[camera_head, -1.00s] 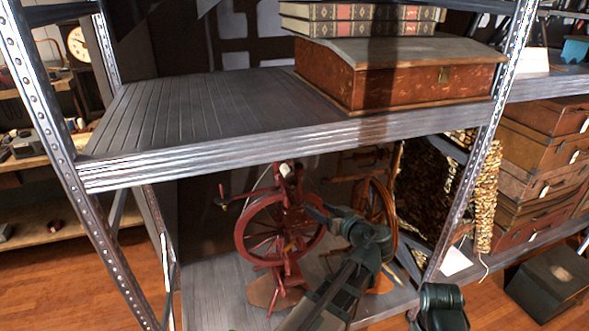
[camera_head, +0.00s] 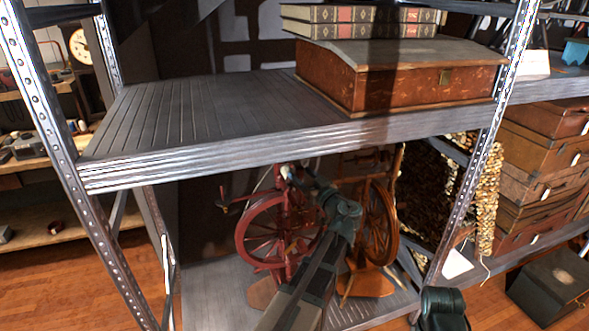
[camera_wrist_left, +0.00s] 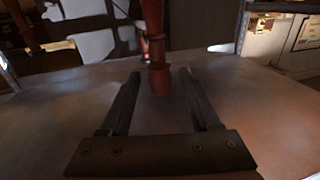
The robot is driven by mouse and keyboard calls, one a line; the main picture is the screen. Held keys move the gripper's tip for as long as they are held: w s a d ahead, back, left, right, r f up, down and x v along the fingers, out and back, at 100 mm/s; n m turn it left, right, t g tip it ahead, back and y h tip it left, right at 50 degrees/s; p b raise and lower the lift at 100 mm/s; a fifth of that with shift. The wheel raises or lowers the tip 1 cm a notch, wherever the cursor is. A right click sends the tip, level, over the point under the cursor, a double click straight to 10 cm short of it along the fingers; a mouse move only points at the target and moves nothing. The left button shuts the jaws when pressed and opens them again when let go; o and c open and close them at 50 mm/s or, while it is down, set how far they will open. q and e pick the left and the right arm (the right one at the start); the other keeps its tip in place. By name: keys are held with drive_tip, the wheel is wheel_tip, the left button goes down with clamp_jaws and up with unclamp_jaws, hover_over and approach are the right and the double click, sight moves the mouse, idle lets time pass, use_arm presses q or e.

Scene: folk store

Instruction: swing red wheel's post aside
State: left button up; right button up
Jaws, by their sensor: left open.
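The red spinning wheel (camera_head: 243,232) stands on the lower shelf in the head view, with its upright red post (camera_head: 284,205) at the wheel's side. My left gripper (camera_head: 298,176) is at the upper part of the post, just under the upper shelf, and partly hides it. In the left wrist view the gripper (camera_wrist_left: 160,74) is open. A turned red post (camera_wrist_left: 154,45) hangs down from the top of that view, its rounded lower end between the fingertips. I cannot tell whether either finger touches it. My right gripper is out of view.
A brown spinning wheel (camera_head: 378,228) stands close on the right of the red one. The upper shelf (camera_head: 190,110) lies low above my left gripper and carries a wooden box (camera_head: 410,88) with books. Metal uprights (camera_head: 80,200) frame both sides. Stacked cases (camera_head: 540,150) stand at right.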

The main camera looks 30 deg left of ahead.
use_arm(q)
drive_tip(key=shift+x, duration=2.55)
drive_tip(key=shift+d, duration=0.1)
clamp_jaws()
